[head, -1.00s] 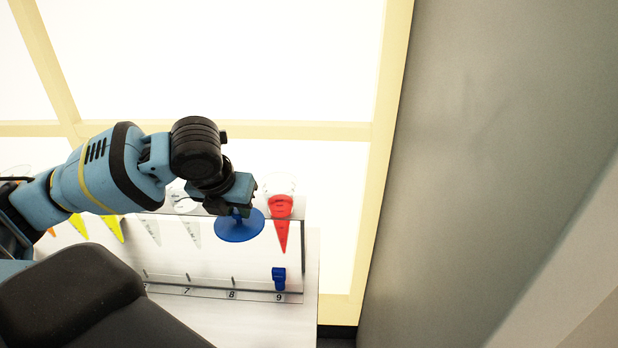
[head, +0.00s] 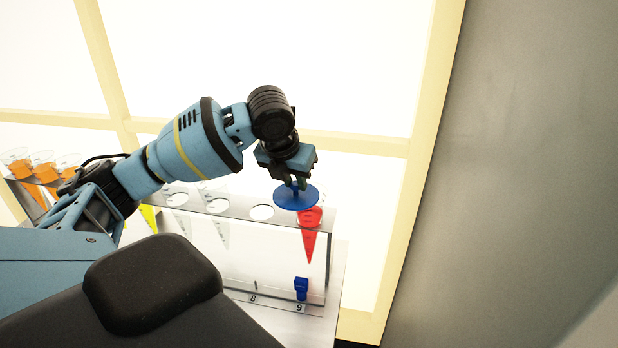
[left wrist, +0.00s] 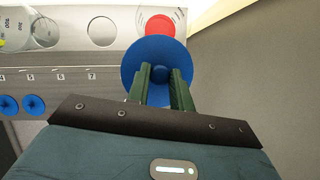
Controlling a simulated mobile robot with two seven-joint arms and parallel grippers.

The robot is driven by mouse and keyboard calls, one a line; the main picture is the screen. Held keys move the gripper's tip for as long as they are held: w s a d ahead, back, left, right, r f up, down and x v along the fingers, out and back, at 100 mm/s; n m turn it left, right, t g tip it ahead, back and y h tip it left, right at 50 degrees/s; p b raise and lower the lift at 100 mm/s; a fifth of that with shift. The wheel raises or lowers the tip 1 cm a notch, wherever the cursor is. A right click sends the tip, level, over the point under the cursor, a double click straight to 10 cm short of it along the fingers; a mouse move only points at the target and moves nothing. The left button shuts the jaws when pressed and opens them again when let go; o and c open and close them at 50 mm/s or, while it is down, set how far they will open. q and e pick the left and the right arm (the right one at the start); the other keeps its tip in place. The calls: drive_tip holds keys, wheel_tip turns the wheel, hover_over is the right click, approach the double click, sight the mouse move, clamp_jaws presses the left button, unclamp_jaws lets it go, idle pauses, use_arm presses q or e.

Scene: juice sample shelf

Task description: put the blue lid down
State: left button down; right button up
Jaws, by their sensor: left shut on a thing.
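My left gripper (head: 297,184) is shut on the knob of the round blue lid (head: 290,198). In the head view the lid is held flat just above and left of the red cone (head: 309,238) at the right end of the rack (head: 322,270). In the left wrist view the lid (left wrist: 133,66) sits between my left gripper's fingers (left wrist: 160,80), and the red top of the cone (left wrist: 158,28) shows partly behind it. Whether the lid touches the cone's rim cannot be told. My right gripper is not in view.
A small blue piece (head: 301,288) is at the mark 9 on the rack's front. An empty hole (head: 262,213) is left of the red cone. Orange cones (head: 42,170) stand at the far left. A grey wall (head: 540,160) rises on the right.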

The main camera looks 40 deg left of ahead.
use_arm(q)
drive_tip(key=w+a, duration=0.1)
drive_tip(key=w, duration=0.4)
drive_tip(key=w+a, duration=0.1)
drive_tip(key=w, duration=0.1)
drive_tip(key=shift+w+a+f, duration=0.35)
drive_tip(key=shift+w, duration=0.05)
drive_tip(key=shift+f, duration=1.75)
drive_tip(key=shift+f, duration=0.1)
drive_tip(key=c, duration=1.2)
unclamp_jaws()
drive_tip(key=shift+f, duration=0.1)
drive_tip(key=shift+c, duration=0.2)
drive_tip(key=shift+s+r, duration=0.1)
drive_tip(key=shift+r, duration=0.4)
drive_tip(key=v, duration=1.1)
drive_tip(key=shift+s, duration=0.15)
drive_tip(key=shift+d+r, duration=0.1)
drive_tip(key=shift+r, duration=0.05)
